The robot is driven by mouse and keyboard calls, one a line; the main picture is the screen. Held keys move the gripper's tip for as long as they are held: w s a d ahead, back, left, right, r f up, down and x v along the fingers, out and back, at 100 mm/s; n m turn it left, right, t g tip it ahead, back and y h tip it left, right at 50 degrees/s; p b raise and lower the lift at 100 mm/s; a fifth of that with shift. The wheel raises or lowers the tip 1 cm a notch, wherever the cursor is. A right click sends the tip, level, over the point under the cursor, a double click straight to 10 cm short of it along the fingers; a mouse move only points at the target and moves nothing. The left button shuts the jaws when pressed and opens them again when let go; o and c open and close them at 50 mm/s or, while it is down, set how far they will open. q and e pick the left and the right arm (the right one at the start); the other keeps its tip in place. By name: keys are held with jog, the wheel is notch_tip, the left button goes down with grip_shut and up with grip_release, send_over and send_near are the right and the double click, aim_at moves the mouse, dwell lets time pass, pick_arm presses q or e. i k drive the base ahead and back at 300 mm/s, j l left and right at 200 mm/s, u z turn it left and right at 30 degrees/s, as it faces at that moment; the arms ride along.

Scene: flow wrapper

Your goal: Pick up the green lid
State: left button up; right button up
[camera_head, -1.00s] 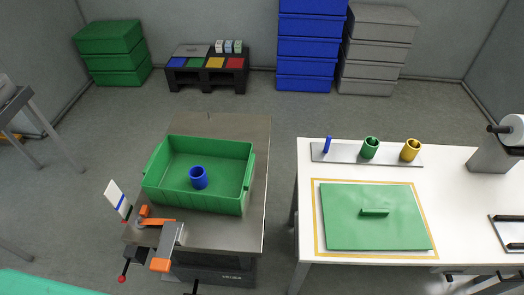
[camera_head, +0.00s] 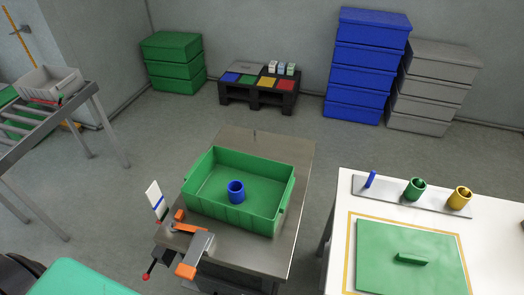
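The green lid (camera_head: 408,262) is a flat square plate with a raised bar handle (camera_head: 410,259) on top. It lies on the white table inside a yellow outline (camera_head: 349,250), at the lower right of the head view. Neither of my grippers can be made out in the view, and nothing is seen touching the lid.
A green bin (camera_head: 240,200) holding a blue cup (camera_head: 236,190) stands on a metal table (camera_head: 295,150) left of the white table (camera_head: 500,222). Behind the lid, a grey strip (camera_head: 437,198) carries blue, green and yellow pieces. A floor gap separates the tables.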

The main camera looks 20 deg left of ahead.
aim_at(391, 260)
jog(key=l+z, duration=0.15)
jog(key=z, duration=0.3)
jog(key=i+z, duration=0.15)
jog(key=z, duration=0.3)
jog(key=i+l+u, duration=0.1)
jog(key=l+u, duration=0.15)
jog(key=l, duration=0.4)
jog(key=l+u, duration=0.2)
jog(key=l, duration=0.5)
jog(key=i, duration=0.05)
